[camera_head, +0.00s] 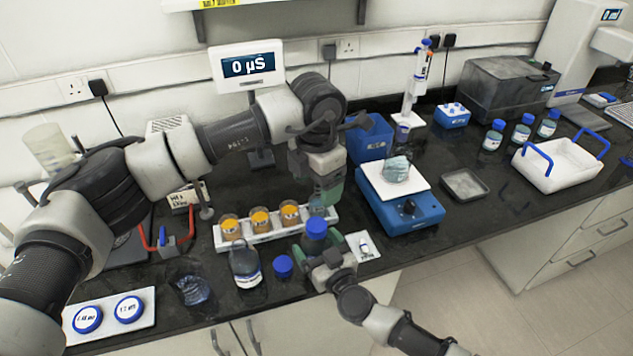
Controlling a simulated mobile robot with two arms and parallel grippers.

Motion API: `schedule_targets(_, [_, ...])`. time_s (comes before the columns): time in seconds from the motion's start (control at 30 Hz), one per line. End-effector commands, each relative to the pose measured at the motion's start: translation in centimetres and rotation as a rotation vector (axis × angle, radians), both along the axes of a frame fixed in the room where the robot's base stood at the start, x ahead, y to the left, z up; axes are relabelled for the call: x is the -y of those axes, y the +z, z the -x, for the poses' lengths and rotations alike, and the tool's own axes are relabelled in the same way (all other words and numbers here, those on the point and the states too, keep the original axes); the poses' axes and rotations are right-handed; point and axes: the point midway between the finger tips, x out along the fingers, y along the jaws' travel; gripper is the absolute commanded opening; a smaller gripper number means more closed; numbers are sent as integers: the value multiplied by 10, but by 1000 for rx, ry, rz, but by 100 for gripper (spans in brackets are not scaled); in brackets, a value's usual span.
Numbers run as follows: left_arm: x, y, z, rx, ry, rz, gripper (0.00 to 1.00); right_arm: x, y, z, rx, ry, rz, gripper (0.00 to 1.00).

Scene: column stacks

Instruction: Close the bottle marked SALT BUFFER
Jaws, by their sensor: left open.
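My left gripper (323,203) is open and points down, just above a blue cap (316,226). The cap sits at the top of a bottle (313,243); I cannot tell whether it is fully seated. My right gripper (317,258) has its green fingers around this bottle, which looks upright. Its label is hidden, so I cannot read whether it is SALT BUFFER. A clear bottle (245,264) with a white label and no visible blue cap stands to the left. A blue-topped item (283,266) is between the two bottles.
A white rack (226,246) with orange-topped bottles stands behind. A blue balance (412,214) is to the right, and a small white card (363,246) lies beside the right gripper. A dark glass vessel (193,290) and a white plate (108,316) are front left.

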Motion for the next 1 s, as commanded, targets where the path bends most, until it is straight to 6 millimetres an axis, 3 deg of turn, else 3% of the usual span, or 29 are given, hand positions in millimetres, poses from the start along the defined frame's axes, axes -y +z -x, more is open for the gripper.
schedule_targets(0.1, [0,0,0,0,0,0,76,0,0,0,0,0,0,100])
schedule_targets(0.4, [0,1,0,0,0,0,76,4,0,6,-2,-1,0,100])
schedule_targets(0.8, [0,6,0,0,0,0,76,40,-1,72,-2,0,0,100])
schedule_targets(1.0, [0,4,0,0,0,0,76,51,0,91,0,-1,-1,100])
